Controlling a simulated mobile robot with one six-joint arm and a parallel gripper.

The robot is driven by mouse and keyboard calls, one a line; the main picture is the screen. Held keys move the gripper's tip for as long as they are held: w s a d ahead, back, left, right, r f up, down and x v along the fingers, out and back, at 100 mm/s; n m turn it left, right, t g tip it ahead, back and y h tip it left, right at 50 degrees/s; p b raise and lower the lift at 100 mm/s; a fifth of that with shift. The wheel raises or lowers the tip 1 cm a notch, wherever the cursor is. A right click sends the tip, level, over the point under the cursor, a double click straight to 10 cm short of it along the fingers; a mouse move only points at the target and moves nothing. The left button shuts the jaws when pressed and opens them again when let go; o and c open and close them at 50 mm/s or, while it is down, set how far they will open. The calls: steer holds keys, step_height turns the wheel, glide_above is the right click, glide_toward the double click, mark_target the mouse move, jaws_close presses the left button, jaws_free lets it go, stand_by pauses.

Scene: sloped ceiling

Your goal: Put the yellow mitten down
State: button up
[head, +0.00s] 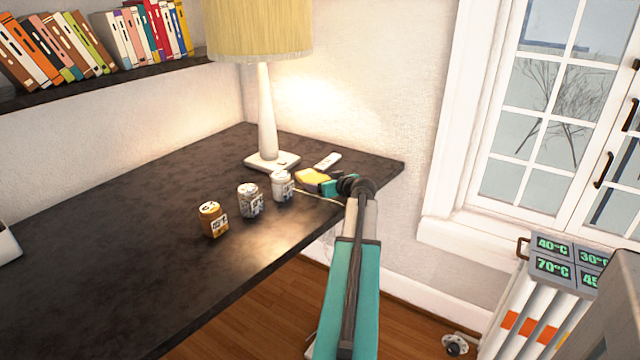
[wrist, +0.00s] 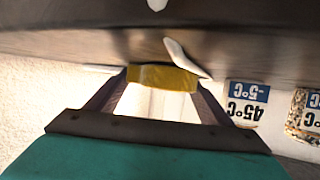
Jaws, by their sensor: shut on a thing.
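The yellow mitten (head: 311,177) is at the right part of the dark table (head: 120,215), near the lamp base and the white remote-like object. My gripper (head: 326,183) reaches it from the right and is shut on it. In the wrist view the mitten (wrist: 162,78) sits between my two fingertips (wrist: 160,82), with the dark tabletop beyond. I cannot tell whether the mitten touches the table. Part of it is hidden by my gripper.
Three labelled jars stand in a row: an orange one (head: 213,220), a grey one (head: 249,200) and a white one (head: 281,186) close to the mitten. The lamp (head: 266,120) stands behind. A white remote-like object (head: 327,161) lies near the right corner. The table's left is mostly clear.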

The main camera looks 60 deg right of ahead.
steer(key=shift+f, duration=0.1)
steer(key=o, duration=1)
steer(key=shift+o, duration=0.2)
steer(key=shift+r, duration=0.2)
steer(key=shift+b+v, duration=0.3)
steer(key=shift+v, duration=5.65)
